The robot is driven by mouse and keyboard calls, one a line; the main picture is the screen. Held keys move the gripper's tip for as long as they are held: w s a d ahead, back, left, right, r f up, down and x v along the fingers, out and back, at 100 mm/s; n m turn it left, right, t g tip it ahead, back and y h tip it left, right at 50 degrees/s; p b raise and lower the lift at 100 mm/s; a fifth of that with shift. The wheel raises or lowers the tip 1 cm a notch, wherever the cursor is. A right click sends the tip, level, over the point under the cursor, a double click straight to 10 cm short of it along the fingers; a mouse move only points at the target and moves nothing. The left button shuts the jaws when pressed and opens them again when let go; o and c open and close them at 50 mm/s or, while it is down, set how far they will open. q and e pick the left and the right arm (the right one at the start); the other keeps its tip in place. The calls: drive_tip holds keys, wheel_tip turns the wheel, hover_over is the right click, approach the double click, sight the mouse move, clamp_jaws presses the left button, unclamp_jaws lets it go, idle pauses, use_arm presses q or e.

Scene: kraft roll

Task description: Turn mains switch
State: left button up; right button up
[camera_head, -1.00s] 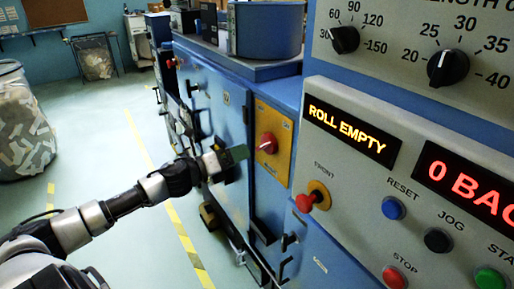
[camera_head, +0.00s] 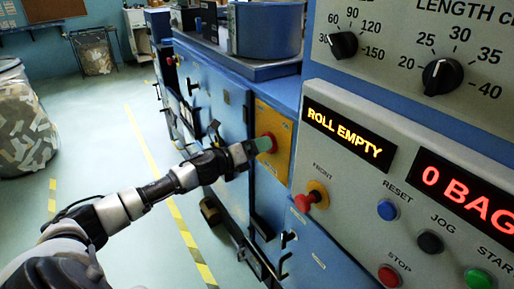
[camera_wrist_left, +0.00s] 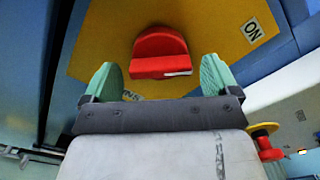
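The mains switch is a red rotary knob (camera_head: 269,141) on a yellow plate (camera_head: 279,122) on the blue machine's side. In the left wrist view the knob (camera_wrist_left: 160,50) sits just beyond and between the fingertips. An "ON" label (camera_wrist_left: 252,29) is to the knob's right, and a second label (camera_wrist_left: 131,96) is partly hidden by the gripper. My left gripper (camera_head: 258,146) has green fingertips and reaches the plate. In the wrist view the left gripper (camera_wrist_left: 159,75) is open, its fingers apart and nothing held. The right gripper is not in view.
A red front button (camera_head: 312,196) and a control panel with "ROLL EMPTY" display (camera_head: 349,134) stand right of the switch. Black handles (camera_head: 264,228) stick out below. A bin of scraps (camera_head: 24,125) stands far left; the floor between is free.

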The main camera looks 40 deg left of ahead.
use_arm(q)
drive_tip(key=c, duration=0.8)
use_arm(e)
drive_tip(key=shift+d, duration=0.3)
use_arm(q)
drive_tip(key=shift+n, duration=0.5)
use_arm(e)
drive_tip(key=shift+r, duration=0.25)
use_arm(q)
drive_tip(key=shift+n+p, duration=4.55)
drive_tip(key=shift+n, duration=3.85)
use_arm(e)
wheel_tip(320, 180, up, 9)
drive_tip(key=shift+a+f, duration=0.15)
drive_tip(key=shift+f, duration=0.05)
use_arm(q)
drive_tip(key=shift+n, duration=0.3)
drive_tip(key=o, duration=0.9)
drive_tip(key=shift+o, duration=0.2)
drive_tip(key=shift+s, duration=0.1)
